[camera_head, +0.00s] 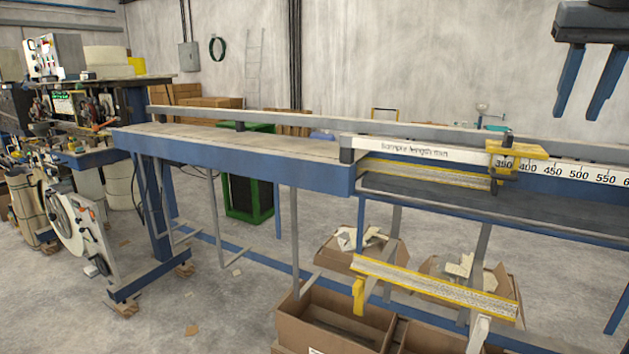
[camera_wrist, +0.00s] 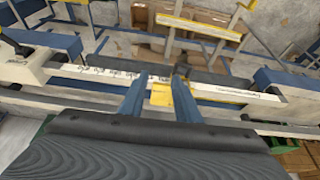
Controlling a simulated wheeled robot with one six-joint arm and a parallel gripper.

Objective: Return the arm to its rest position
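My gripper (camera_head: 580,115) hangs at the upper right of the head view, above the ruler end of the long bench. Its two blue fingers point down and stand apart with nothing between them. In the wrist view my gripper (camera_wrist: 159,82) also shows both fingers spread. The yellow slider (camera_wrist: 161,95) shows beyond and between them, apart from the fingers. In the head view this yellow slider (camera_head: 516,150) sits on the numbered ruler (camera_head: 590,173). The rest of my arm is out of view.
A blue-framed bench (camera_head: 235,160) with a long rail crosses the scene. A machine with a reel (camera_head: 75,225) stands at the left. Cardboard boxes (camera_head: 335,320) with scraps lie below the bench. A yellow-edged bar (camera_head: 435,288) sits low in front. The floor at lower left is mostly clear.

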